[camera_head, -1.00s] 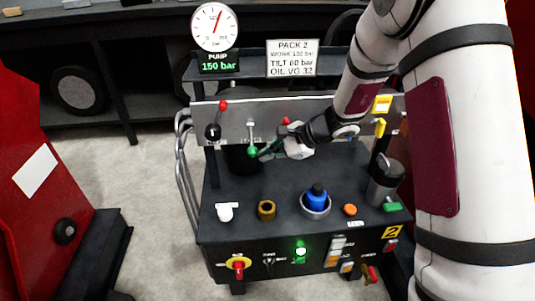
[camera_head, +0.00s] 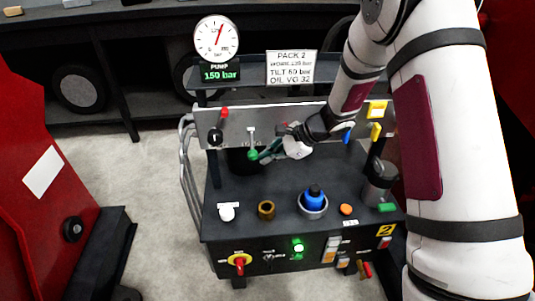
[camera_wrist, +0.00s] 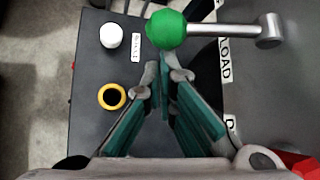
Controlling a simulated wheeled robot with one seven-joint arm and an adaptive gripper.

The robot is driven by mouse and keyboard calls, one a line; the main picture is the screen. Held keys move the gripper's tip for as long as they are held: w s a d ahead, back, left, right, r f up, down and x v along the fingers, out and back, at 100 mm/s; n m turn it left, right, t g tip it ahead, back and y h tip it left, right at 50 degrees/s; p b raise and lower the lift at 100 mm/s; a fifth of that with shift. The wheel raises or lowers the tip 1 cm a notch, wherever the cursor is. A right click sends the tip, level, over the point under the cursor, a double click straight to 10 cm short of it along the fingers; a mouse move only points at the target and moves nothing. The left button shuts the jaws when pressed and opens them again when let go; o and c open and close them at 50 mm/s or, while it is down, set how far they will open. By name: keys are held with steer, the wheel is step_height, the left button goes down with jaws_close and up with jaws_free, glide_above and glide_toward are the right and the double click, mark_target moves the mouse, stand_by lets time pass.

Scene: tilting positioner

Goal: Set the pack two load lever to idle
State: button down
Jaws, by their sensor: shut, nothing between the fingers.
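The load lever has a green ball knob (camera_head: 253,155) on a metal rod. It hangs downward on the grey panel (camera_head: 290,118) of the pack two bench. In the wrist view the green knob (camera_wrist: 166,30) is at the top centre, its rod running right to a pivot beside a "LOAD" label (camera_wrist: 224,60). My gripper (camera_head: 265,155) is just right of the knob in the head view. In the wrist view my gripper (camera_wrist: 158,76) has its fingertips together just below the knob, empty. Whether they touch it is unclear.
The bench top holds a white knob (camera_head: 227,212), a brass ring (camera_head: 266,209), a blue cap (camera_head: 314,193) and an orange button (camera_head: 346,209). The gauge (camera_head: 216,38) is above, with a "150 bar" display (camera_head: 220,73).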

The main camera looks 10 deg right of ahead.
mark_target(254, 153)
steer(key=r+g+p, duration=0.1)
steer(key=p, duration=0.1)
steer(key=r+m+g+p, duration=0.1)
steer(key=r+p, duration=0.1)
steer(key=p, duration=0.1)
steer(key=s+r+g+p, duration=0.1)
steer(key=r+p, duration=0.1)
steer(key=p, duration=0.1)
steer(key=shift+m, duration=0.3)
steer(key=shift+w+r+p, duration=0.15)
steer(key=shift+r+p, duration=0.45)
steer(key=shift+r, duration=0.2)
step_height(254, 153, down, 4)
steer(key=s+d+b, duration=0.1)
steer(key=d+b, duration=0.1)
steer(key=w+d+r+p, duration=0.1)
steer(key=w+d+r, duration=0.1)
steer(key=d+r, duration=0.4)
steer(key=shift+w+d+r, duration=0.2)
steer(key=shift+d+r, duration=0.15)
steer(key=shift+r, duration=0.45)
